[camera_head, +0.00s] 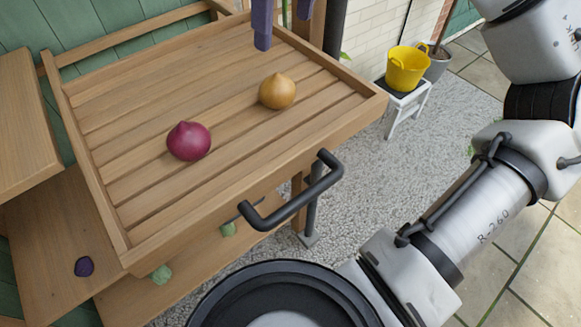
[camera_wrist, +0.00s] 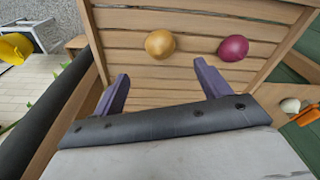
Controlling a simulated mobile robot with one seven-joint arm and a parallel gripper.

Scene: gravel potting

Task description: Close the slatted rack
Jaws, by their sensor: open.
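The slatted rack (camera_head: 228,166) is a wooden tray, pulled out over a lower shelf. A black bar handle (camera_head: 297,198) is fixed to its front board. A red onion (camera_head: 188,141) and a yellow onion (camera_head: 277,91) lie apart on the slats. My gripper (camera_head: 283,24) has purple fingers and is over the rack's far right part, away from the handle. In the wrist view, my gripper (camera_wrist: 161,76) is open and empty, with the yellow onion (camera_wrist: 160,44) and red onion (camera_wrist: 233,48) beyond its fingertips. The handle does not clearly show there.
A lower wooden shelf (camera_head: 48,247) holds a dark purple vegetable (camera_head: 84,266). Green pieces (camera_head: 161,274) show beneath the rack. A yellow bucket (camera_head: 407,68) stands on a white stool (camera_head: 404,108) at the back right. Gravel (camera_head: 390,180) lies open right of the rack.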

